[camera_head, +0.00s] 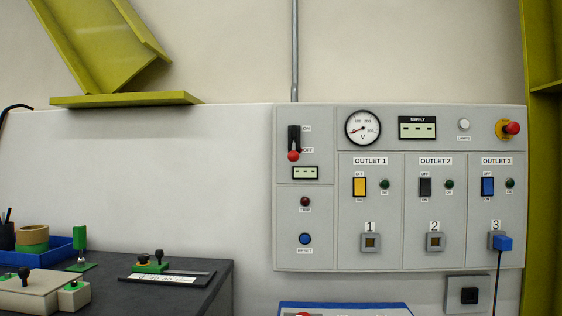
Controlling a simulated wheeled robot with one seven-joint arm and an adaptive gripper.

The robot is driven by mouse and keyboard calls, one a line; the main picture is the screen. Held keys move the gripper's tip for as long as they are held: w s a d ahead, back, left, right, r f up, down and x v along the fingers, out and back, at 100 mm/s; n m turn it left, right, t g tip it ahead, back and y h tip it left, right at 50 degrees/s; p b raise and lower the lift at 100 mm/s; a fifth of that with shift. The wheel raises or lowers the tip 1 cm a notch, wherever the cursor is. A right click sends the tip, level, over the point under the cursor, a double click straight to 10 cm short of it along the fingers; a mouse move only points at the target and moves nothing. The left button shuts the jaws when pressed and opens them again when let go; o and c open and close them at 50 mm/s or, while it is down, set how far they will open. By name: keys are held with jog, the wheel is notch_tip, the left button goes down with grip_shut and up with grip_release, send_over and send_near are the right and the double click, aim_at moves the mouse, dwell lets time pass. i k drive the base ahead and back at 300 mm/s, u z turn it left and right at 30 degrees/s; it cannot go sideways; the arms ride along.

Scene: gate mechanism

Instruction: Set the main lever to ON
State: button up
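The main lever (293,155) is on the upper left of the grey control panel (305,254) on the wall. Its red knob is at the lower end of a black slot, beside the OFF label (307,150). The ON label (307,128) is above it, at the top of the slot. A small display (306,173) below the lever shows only dashes. My gripper is not in view.
The panel also has a volt meter (363,127), a red emergency button (511,128), outlet switches and a blue plug (502,243) in outlet 3. A dark workbench (213,275) with tools stands at left. A blue-edged object (345,308) is below the panel.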

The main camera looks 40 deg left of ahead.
aim_at(293, 156)
jog(key=z, duration=0.85)
jog(key=i, duration=0.8)
jog(key=u, duration=3.1)
jog(key=k, duration=1.25)
jog(key=z, duration=0.2)
jog(key=i, duration=0.8)
jog(key=z, duration=0.25)
